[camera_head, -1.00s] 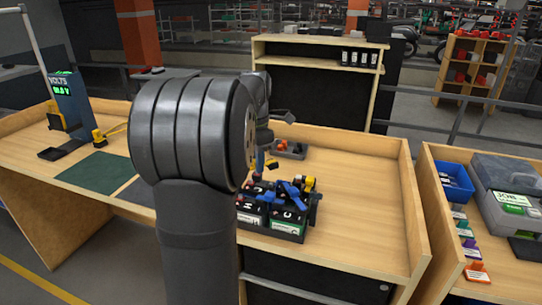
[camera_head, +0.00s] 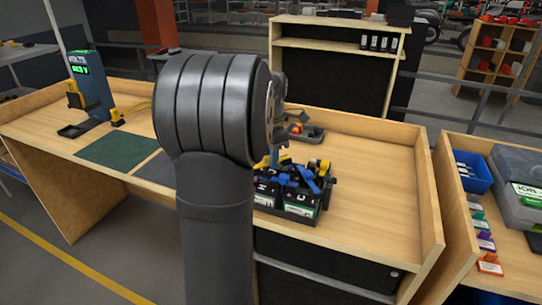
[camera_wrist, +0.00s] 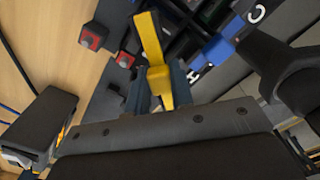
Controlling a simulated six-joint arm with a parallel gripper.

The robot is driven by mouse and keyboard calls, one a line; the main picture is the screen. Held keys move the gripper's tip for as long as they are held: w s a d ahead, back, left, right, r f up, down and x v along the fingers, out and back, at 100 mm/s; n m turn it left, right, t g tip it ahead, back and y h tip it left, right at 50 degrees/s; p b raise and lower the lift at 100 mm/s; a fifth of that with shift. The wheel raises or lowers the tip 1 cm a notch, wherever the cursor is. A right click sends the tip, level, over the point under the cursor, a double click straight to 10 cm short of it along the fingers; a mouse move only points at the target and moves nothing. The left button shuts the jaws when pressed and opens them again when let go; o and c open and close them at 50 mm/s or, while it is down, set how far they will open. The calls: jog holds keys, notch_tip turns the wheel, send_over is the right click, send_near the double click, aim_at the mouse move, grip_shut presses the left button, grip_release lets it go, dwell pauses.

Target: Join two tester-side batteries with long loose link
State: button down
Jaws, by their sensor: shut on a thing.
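My gripper (camera_wrist: 160,88) is shut on a yellow piece (camera_wrist: 153,48), which stands up between the jaws over the batteries in the wrist view. I cannot tell whether it is the long loose link. Black batteries (camera_head: 299,208) with white and green labels stand in a group at the bench front, right of my arm, with blue and yellow parts on top. The wrist view shows a blue part (camera_wrist: 217,48) beside white letters and two red terminals (camera_wrist: 92,37) at upper left. In the head view my arm hides the left of the group and most of the gripper.
A blue tester (camera_head: 90,84) with a lit green display stands at the left end of the bench. A green mat (camera_head: 117,150) lies before it. A grey tray (camera_head: 305,133) with orange parts is behind the batteries. The bench right of them is clear up to a raised wooden edge (camera_head: 434,205).

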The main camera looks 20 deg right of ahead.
jog(key=shift+f, duration=1.15)
jog(key=c, duration=1.2)
grip_release()
jog(key=shift+o, duration=0.2)
notch_tip(320, 180, up, 17)
jog(key=shift+r, duration=0.2)
notch_tip(320, 180, down, 18)
jog(key=shift+r, duration=0.5)
